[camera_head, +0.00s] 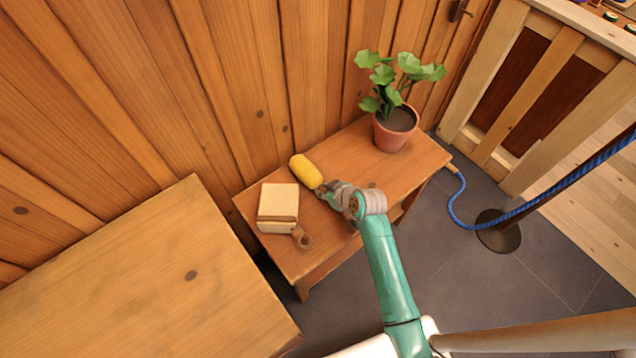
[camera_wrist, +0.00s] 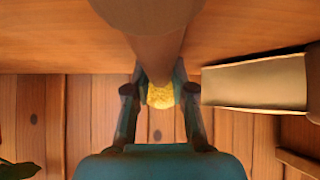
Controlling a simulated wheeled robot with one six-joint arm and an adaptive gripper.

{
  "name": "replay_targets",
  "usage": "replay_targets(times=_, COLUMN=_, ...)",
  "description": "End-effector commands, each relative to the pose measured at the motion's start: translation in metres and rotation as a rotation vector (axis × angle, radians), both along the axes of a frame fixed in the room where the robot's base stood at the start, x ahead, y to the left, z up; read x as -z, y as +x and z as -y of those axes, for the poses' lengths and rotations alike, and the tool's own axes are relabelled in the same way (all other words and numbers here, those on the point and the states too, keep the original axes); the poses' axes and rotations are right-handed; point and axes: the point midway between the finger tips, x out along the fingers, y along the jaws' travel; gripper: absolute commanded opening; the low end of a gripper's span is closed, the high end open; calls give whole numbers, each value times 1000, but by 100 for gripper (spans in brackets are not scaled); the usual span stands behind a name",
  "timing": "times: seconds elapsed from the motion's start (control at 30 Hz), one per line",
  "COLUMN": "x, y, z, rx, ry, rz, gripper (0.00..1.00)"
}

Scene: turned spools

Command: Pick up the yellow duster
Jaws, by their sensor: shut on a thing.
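The yellow duster (camera_head: 306,171) has a fluffy yellow head and shows above the wooden bench near the back wall. In the wrist view, the duster's yellow head (camera_wrist: 160,95) shows between the fingers, beyond a brown handle that runs from the top of the picture. My gripper (camera_head: 324,189) is shut on the duster, and its two fingers (camera_wrist: 160,88) flank the handle in the wrist view. My wrist hides most of the handle in the head view. I cannot tell whether the duster touches the bench.
A potted plant (camera_head: 393,131) stands at the bench's right end. A larger table (camera_head: 140,285) is at left; a blue rope (camera_head: 463,205) hangs at right.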

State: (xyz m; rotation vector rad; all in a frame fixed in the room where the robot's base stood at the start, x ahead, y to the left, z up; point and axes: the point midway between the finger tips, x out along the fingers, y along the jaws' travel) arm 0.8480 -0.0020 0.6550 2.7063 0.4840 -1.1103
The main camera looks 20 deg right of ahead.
Motion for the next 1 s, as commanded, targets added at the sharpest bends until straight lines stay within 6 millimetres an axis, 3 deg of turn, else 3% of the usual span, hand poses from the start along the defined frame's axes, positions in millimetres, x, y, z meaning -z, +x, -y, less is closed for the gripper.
replay_targets(times=0.17, x=-18, y=1, z=0, rx=-1, ry=-2, rz=4, gripper=0)
replay_targets(times=0.4, x=-64, y=1, z=0, rx=1, ry=0, rz=5, gripper=0)
replay_targets(times=0.6, x=-91, y=1, z=0, rx=1, ry=-1, rz=4, gripper=0)
replay_targets(times=1.0, x=-100, y=0, z=0, rx=1, ry=0, rz=1, gripper=0)
